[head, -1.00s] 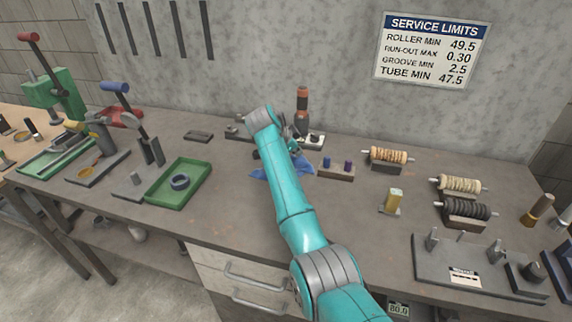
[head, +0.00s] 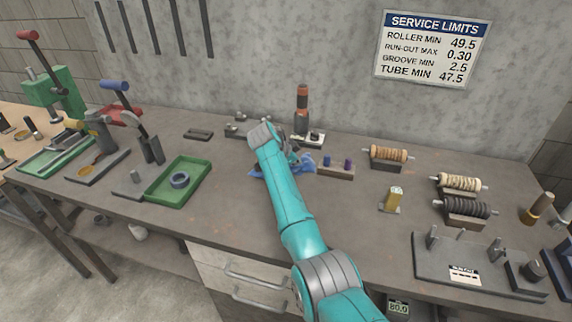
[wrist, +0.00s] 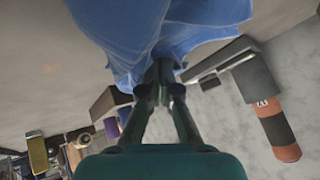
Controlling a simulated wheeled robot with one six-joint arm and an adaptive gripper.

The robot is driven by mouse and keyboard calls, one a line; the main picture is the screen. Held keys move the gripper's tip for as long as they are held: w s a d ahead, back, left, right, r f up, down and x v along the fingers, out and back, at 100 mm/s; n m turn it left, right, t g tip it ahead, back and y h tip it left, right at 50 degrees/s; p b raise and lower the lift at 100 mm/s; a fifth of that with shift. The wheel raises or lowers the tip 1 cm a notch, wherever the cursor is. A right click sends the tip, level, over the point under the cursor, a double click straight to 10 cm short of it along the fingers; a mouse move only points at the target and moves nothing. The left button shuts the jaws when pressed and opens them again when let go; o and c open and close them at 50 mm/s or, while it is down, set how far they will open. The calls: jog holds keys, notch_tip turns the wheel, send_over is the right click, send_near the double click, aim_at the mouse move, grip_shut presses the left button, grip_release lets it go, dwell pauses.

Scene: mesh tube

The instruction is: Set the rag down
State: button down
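In the wrist view the rag (wrist: 120,28) spreads wide and creased beyond my gripper (wrist: 161,72). The fingers come close together at the tips, with the cloth pinched at them. In the head view my arm hides the fingertips and the middle of the rag. I cannot tell how much of the cloth rests on the bench.
Right of the rag is the stand with blue pegs (head: 336,172). Behind it stands an orange-and-black cylinder (head: 302,105). A green tray (head: 163,199) with a ring lies left. Wound rollers (head: 388,155) and a yellow block (head: 395,195) are right.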

dwell(0.3)
notch_tip(320, 180, up, 9)
dwell(0.5)
